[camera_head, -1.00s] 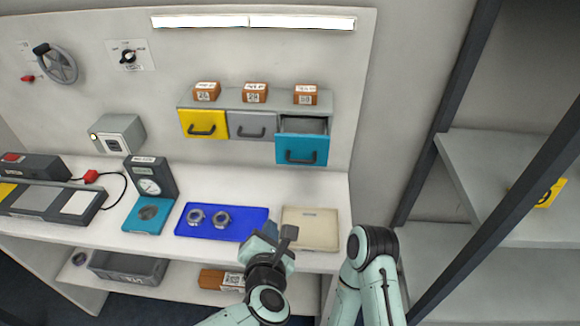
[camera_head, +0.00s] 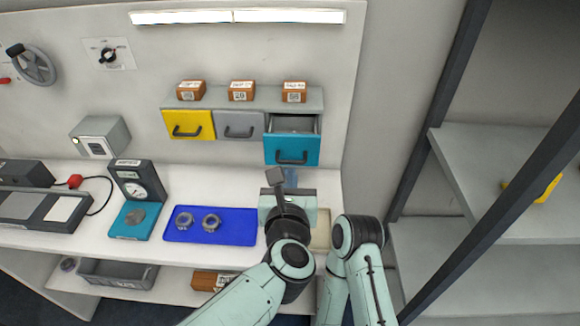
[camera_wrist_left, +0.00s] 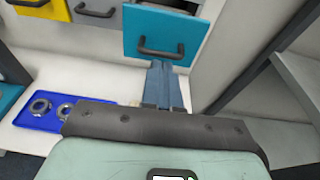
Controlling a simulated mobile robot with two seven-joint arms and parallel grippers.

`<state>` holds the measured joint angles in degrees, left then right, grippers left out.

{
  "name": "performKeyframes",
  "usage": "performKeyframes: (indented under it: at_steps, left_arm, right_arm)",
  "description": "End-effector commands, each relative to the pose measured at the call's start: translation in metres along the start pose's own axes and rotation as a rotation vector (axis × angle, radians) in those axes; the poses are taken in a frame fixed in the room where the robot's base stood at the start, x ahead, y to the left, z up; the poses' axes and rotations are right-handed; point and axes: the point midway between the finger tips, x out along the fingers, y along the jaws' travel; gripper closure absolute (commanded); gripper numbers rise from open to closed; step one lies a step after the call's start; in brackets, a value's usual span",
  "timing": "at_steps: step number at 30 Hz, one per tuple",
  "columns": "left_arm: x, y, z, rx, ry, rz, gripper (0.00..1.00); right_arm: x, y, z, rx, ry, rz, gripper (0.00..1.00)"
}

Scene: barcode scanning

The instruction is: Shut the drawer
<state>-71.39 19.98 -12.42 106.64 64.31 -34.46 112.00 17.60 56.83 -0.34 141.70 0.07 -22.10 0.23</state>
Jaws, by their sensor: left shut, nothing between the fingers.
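The teal drawer (camera_head: 291,150) is the right one of three in a grey cabinet under the wall lamp. It is pulled part way out, and its open top shows. The drawer also fills the top of the left wrist view (camera_wrist_left: 165,32), with its dark handle (camera_wrist_left: 160,50) facing me. My left gripper (camera_head: 290,178) is below and in front of the drawer, fingers pointing toward it, shut and empty. Its fingers (camera_wrist_left: 163,75) appear just below the handle in the wrist view; I cannot tell whether they touch the drawer. My right gripper is not seen.
The yellow drawer (camera_head: 188,125) and grey drawer (camera_head: 238,125) look closed. Small brown boxes (camera_head: 241,91) stand on the cabinet. A blue tray (camera_head: 235,226) with two metal rings lies on the bench, with a dial gauge (camera_head: 138,182) left of it. A shelf rack stands right.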

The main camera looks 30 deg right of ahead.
Motion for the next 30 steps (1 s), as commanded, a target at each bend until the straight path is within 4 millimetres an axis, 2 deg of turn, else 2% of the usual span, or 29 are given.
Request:
performKeyframes:
  at_steps: [3, 7, 22, 30]
  left_arm:
    - [0.018, 0.0, 0.002, 0.002, 0.0, 0.001, 1.0]
    - [0.028, 0.0, 0.001, 0.001, -0.001, -0.001, 1.0]
    - [0.037, 0.0, 0.002, 0.001, 0.0, 0.001, 1.0]
    - [0.092, -0.001, 0.015, 0.001, 0.0, 0.002, 1.0]
  right_arm:
    - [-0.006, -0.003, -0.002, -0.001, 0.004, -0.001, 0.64]
    - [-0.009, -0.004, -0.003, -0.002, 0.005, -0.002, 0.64]
    - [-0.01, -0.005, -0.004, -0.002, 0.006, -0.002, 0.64]
    - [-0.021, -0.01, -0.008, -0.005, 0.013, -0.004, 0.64]
